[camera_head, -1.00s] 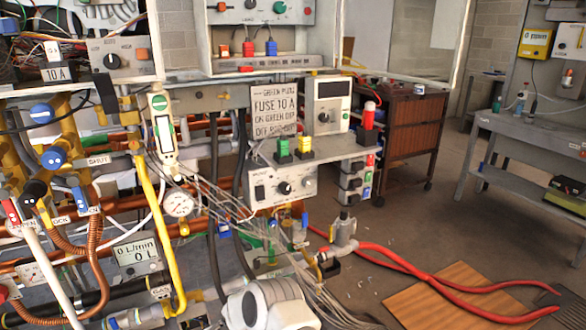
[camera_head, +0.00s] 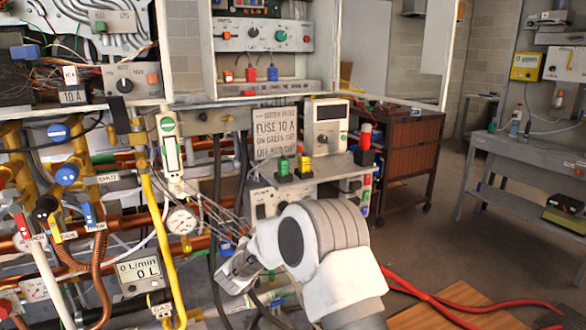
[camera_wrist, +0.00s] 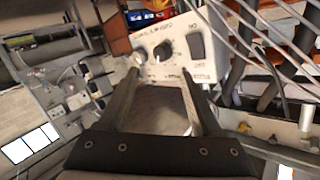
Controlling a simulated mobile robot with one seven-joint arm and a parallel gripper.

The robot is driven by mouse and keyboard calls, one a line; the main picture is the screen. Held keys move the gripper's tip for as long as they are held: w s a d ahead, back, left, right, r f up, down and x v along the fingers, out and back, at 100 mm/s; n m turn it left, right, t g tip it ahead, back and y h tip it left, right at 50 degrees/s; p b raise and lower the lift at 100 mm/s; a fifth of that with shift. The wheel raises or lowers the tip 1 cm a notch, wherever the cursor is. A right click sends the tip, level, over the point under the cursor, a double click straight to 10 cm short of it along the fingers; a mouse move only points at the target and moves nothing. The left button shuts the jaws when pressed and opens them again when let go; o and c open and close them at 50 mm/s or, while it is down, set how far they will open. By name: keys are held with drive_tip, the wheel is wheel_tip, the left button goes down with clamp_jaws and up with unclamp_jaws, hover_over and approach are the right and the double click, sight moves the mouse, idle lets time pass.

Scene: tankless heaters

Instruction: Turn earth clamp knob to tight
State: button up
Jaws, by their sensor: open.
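I cannot pick out the earth clamp knob for certain in either view. In the wrist view, a white control box (camera_wrist: 175,30) fills the space beyond my gripper (camera_wrist: 163,80). It carries a dark round knob (camera_wrist: 162,52), a smaller light knob (camera_wrist: 139,57) and a black switch (camera_wrist: 195,46). My two fingers are apart, with nothing visible held between them. In the head view, my gripper (camera_head: 232,272) is low, left of my white arm, near the pipes and thin wires. My arm hides the lower part of the control box (camera_head: 262,203) and the area below it.
A pressure gauge (camera_head: 182,220) and a yellow pipe (camera_head: 158,235) stand left of my gripper. Thin grey wires hang close by. A shelf (camera_head: 325,172) with green and yellow plugs is above. Red hoses (camera_head: 450,303) lie on the floor at right.

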drive_tip(key=s+r+n+y, duration=0.3)
drive_tip(key=r+n+y, duration=0.15)
drive_tip(key=r, duration=0.75)
drive_tip(key=s+d+r+n+g+y, duration=0.2)
drive_tip(key=s+d+r+g+y, duration=0.15)
drive_tip(key=s+r, duration=0.4)
drive_tip(key=s+d+f+g+h, duration=0.15)
drive_tip(key=s+d, duration=0.45)
drive_tip(key=s, duration=0.6)
drive_tip(key=s+d+f+g+h, duration=0.1)
drive_tip(key=s+d+f+g, duration=0.35)
drive_tip(key=s, duration=0.75)
drive_tip(key=s+d+g+h, duration=0.1)
drive_tip(key=s+d, duration=0.6)
drive_tip(key=s, duration=0.5)
wheel_tip(320, 180, up, 17)
drive_tip(key=p, duration=1.8)
drive_tip(key=shift+w+n, duration=0.2)
drive_tip(key=shift+n, duration=0.15)
drive_tip(key=shift+o, duration=0.2)
drive_tip(key=shift+t, duration=0.25)
